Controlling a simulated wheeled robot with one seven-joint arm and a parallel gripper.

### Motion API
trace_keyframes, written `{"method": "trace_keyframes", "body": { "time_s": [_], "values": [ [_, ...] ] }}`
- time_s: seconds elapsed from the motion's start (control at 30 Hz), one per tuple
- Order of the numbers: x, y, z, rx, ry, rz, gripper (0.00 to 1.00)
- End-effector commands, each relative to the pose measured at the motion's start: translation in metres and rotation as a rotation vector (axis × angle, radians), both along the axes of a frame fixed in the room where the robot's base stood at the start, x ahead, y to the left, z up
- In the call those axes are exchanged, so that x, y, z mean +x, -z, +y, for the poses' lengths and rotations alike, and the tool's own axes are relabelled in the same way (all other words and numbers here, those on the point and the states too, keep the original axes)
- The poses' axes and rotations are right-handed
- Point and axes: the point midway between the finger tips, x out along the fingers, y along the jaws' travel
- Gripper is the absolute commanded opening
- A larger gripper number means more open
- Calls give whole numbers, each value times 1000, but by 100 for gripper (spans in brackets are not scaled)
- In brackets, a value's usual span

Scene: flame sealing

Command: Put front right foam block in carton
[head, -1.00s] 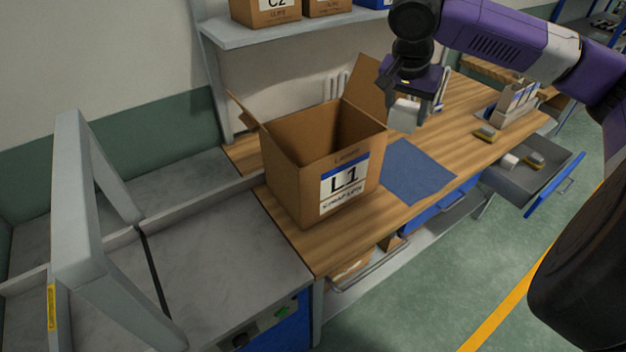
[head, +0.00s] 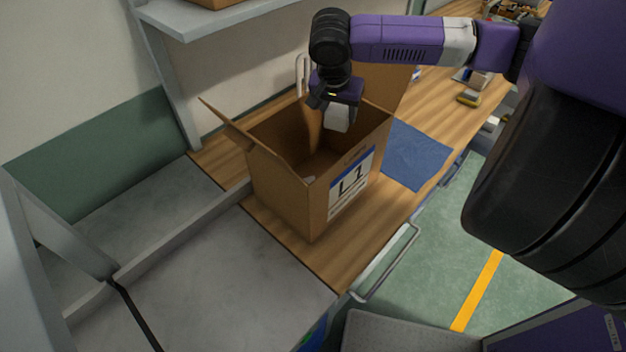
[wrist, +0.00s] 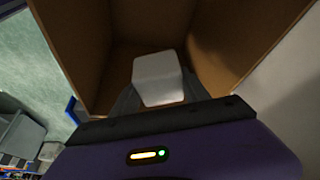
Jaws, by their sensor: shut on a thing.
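A white foam block (wrist: 159,79) is held between the fingers of my gripper (wrist: 160,98) in the wrist view. In the head view the block (head: 337,119) hangs below my gripper (head: 335,108), over the open top of the carton near its back right side. The brown carton (head: 283,196), labelled L1, stands upright on the wooden bench with its flaps open. In the wrist view the carton's inner walls (wrist: 110,30) surround the block. A small pale patch shows inside the carton in the head view; I cannot tell what it is.
A blue mat (head: 418,155) lies on the bench right of the carton. A grey conveyor surface (head: 215,285) adjoins the bench at the left front. A shelf (head: 205,18) is above at the back. A yellow-and-grey brush-like item (head: 470,97) lies farther right.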

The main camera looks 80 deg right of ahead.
Motion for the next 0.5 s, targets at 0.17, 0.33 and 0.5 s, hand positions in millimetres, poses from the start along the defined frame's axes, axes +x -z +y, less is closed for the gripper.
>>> {"method": "trace_keyframes", "body": {
  "time_s": [0.17,0.33,0.5],
  "values": [
    [-1,31,1,1,0,3,10],
    [-1,72,0,1,1,3,10],
    [0,113,0,0,0,2,10]
  ]
}}
